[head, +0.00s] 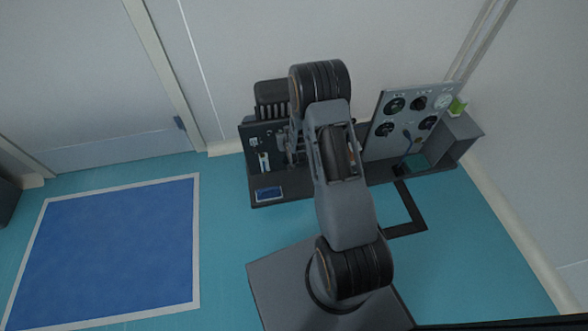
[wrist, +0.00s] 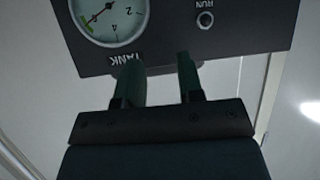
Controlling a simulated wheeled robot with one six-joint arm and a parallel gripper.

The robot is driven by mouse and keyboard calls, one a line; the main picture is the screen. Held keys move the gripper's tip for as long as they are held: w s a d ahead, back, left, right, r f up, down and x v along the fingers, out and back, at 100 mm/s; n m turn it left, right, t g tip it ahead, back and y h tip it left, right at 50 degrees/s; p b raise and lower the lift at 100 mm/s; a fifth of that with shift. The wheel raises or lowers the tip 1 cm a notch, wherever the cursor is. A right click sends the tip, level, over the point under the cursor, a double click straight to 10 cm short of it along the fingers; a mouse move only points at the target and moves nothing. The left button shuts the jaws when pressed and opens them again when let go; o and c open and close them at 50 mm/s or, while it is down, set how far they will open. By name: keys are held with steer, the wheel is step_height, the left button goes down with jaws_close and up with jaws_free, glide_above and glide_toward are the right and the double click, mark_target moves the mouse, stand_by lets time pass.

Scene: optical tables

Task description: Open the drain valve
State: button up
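I cannot pick out the drain valve for certain; the labels in the head view are too small to read. A grey upright panel (head: 374,148) there carries several round black knobs and a blue lever (head: 407,135). In the wrist view my gripper (wrist: 158,64) is open, its two dark fingers apart with nothing seen between them. The fingertips overlap the edge of a dark panel (wrist: 165,47) seen upside down. That panel bears a round gauge (wrist: 110,14) marked TANK and a small round RUN fitting (wrist: 205,19). In the head view my arm hides the gripper.
A dark bench (head: 292,188) stands against the wall, with a dark unit (head: 256,141) at its left end. A green item (head: 457,107) is at the right of the grey panel. A blue floor mat (head: 110,255) lies left; the floor around it is clear.

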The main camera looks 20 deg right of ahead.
steer(key=s+d+f+m+t+h+b, duration=0.1)
steer(key=s+f+t+b, duration=0.3)
steer(key=f, duration=0.8)
steer(key=s+d+f+t+h+b, duration=0.1)
steer(key=s+f+b, duration=0.1)
steer(key=s+f, duration=0.75)
steer(key=shift+a+f+b+x, duration=0.25)
steer(key=shift+b+x, duration=0.55)
steer(key=shift+x, duration=1.85)
steer(key=shift+a+f+b+x, duration=0.25)
steer(key=shift+b+x, duration=0.6)
steer(key=shift+x, duration=1.8)
steer(key=shift+a+f+b+x, duration=0.2)
steer(key=shift+b+x, duration=0.6)
steer(key=shift+x, duration=1.85)
steer(key=shift+w, duration=0.15)
steer(key=shift+f, duration=0.1)
jaws_close()
